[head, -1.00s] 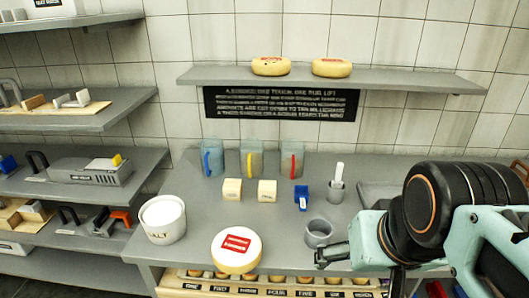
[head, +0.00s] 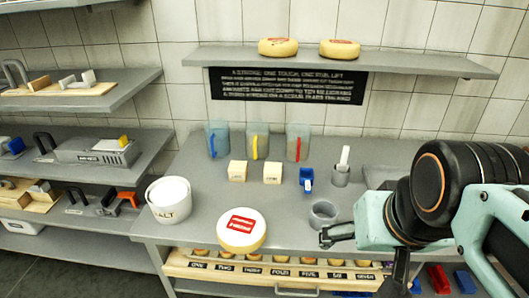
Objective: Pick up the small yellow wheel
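Two yellow cheese wheels with red labels, a left one (head: 278,47) and a right one (head: 340,48), sit on the wall shelf. A larger pale yellow wheel (head: 242,230) with a red label lies on the counter. Several small yellowish rounds (head: 226,256) show in part in the labelled wooden rack under the counter's front edge; their full shape is hidden. My gripper (head: 327,236) is over the counter's front right, beside a grey ring-shaped cup and right of the large wheel. It touches no wheel that I can see. Its finger gap is too small to make out.
A white salt tub (head: 168,201) stands at the counter's left. Behind are three jugs (head: 257,142) with coloured handles, two pale blocks (head: 237,171), a blue item (head: 306,180) and a grey cup (head: 340,176). The grey ring-shaped cup (head: 323,214) is close to my gripper.

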